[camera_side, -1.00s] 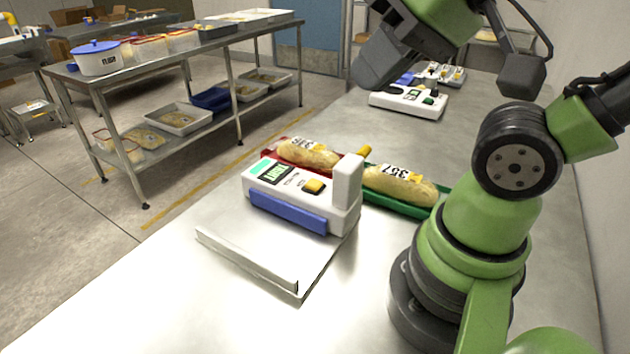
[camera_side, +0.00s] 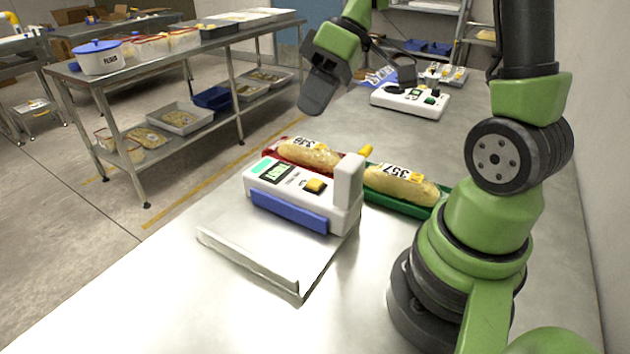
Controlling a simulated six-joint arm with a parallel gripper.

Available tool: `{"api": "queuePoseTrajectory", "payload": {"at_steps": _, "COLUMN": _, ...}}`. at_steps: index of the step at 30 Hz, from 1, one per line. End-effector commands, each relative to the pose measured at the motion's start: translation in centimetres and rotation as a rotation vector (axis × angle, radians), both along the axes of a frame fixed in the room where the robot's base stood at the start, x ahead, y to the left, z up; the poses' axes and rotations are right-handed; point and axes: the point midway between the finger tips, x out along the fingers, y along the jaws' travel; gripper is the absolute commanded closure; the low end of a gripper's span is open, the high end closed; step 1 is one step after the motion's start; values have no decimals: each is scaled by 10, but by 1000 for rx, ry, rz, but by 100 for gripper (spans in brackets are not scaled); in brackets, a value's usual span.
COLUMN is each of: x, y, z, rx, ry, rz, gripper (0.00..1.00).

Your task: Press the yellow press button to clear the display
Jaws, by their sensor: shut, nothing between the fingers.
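The yellow press button (camera_side: 315,186) sits on top of a white checkweigher unit (camera_side: 338,216) with a blue front strip. The unit's small display (camera_side: 277,173) shows dark characters on green, too small to read surely. A flat metal plate (camera_side: 250,258) lies in front of the unit. My gripper (camera_side: 315,105) is shut and empty. It is high above and behind the unit, pointing down, apart from the button.
A red tray (camera_side: 272,153) and a green tray (camera_side: 385,206), each with a numbered loaf-like item, lie right behind the unit. A white control box (camera_side: 408,101) stands further back. The front of the metal table is clear.

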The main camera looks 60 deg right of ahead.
Motion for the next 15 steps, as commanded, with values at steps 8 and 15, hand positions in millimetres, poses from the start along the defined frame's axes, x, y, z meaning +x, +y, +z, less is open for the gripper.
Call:
{"api": "queuePoseTrajectory", "payload": {"at_steps": 8, "x": 19, "y": -32, "z": -37, "rx": 110, "ry": -119, "rz": 81, "gripper": 100}}
{"api": "queuePoseTrajectory", "payload": {"at_steps": 15, "x": 22, "y": -38, "z": -44, "rx": 126, "ry": -158, "rz": 99, "gripper": 100}}
